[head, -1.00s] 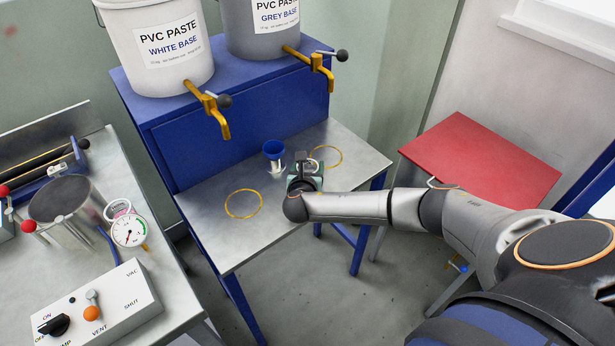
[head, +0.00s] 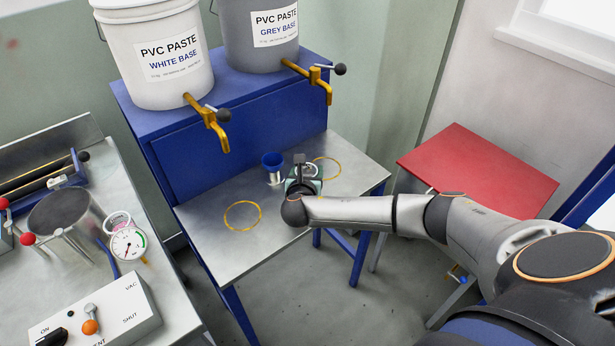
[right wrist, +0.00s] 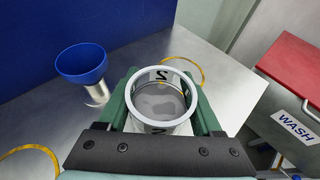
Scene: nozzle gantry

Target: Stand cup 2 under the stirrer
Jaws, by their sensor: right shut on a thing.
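Cup 2 (right wrist: 160,98) is a pale round cup marked "2", seen from above in the right wrist view with a patchy grey inside. My right gripper (head: 303,180) is shut on it, its green fingers on both sides of the cup. In the head view the arm partly hides the cup, near the right yellow ring (head: 327,169) on the steel table. I cannot tell whether the cup's base touches the table. I cannot make out the stirrer in these frames. My left gripper is not in view.
A blue-topped cup (head: 272,162) stands left of my right gripper. Another yellow ring (head: 242,215) lies clear on the table (head: 225,255). Paste buckets with brass taps (head: 215,130) overhang behind. A bench with a gauge (head: 129,243) is left; a red-topped stand (head: 480,175) is right.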

